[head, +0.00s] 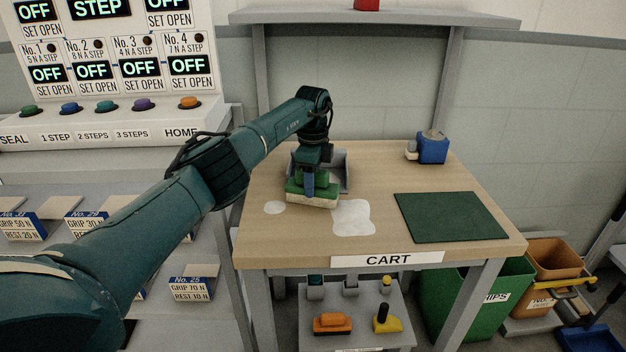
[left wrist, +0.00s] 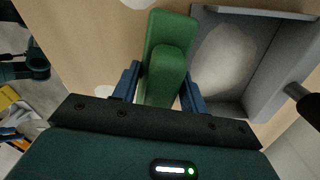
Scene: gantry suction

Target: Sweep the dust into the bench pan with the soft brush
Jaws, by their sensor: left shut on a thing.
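The soft brush (head: 313,198) has a green body and pale bristles. My left gripper (head: 308,184) is shut on its green handle, which also shows between the blue fingers in the left wrist view (left wrist: 166,60). The brush is at the wooden bench top, just in front of the grey bench pan (head: 345,172); whether the bristles touch the top I cannot tell. In the left wrist view the pan (left wrist: 285,85) lies right of the brush, with a pale dust patch (left wrist: 225,55) in it. A large dust patch (head: 353,217) and a small one (head: 274,207) lie on the bench. My right gripper is not in view.
A dark green mat (head: 450,217) lies on the bench's right side, with a blue device (head: 432,148) behind it. Below stand a shelf with an orange brush (head: 332,324) and a green bin (head: 465,305). A control panel (head: 120,60) stands at the left.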

